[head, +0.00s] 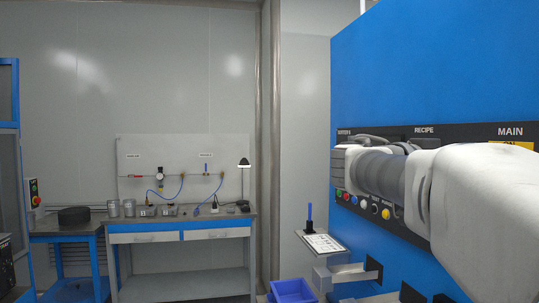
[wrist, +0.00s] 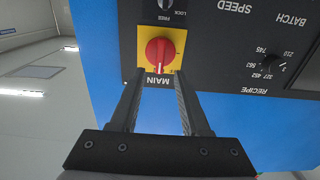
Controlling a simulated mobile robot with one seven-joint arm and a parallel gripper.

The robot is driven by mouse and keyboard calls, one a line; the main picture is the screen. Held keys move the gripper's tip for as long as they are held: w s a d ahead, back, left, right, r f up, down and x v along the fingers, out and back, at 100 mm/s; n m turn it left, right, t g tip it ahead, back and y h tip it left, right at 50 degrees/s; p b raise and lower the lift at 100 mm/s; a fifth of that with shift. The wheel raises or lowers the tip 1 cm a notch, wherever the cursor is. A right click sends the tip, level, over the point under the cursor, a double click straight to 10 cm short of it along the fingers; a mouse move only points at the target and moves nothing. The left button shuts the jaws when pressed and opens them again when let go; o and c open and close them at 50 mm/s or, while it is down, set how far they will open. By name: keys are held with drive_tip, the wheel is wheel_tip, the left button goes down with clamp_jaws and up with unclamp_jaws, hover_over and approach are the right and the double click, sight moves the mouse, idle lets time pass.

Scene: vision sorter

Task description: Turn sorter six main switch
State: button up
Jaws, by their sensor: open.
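The main switch (wrist: 160,50) is a red rotary knob on a yellow square plate, set in the black control panel, with the label MAIN beside it. The wrist view shows the panel upside down. My gripper (wrist: 156,84) is open and empty. Its two fingers point at the panel, with the knob between their directions, apart from the tips. In the head view the yellow plate (head: 512,144) shows only as a strip under the label MAIN. My white arm hides the rest of it and the knob.
A RECIPE dial (wrist: 281,65) and a FREE/LOCK knob (wrist: 165,4) are near the switch. Coloured buttons (head: 363,202) line the panel's lower edge in the head view. A workbench (head: 182,224) stands at the back left, and a blue bin (head: 292,290) is on the floor.

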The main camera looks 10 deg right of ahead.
drive_tip(key=d, duration=0.6)
drive_tip(key=shift+w, duration=0.25)
clamp_jaws()
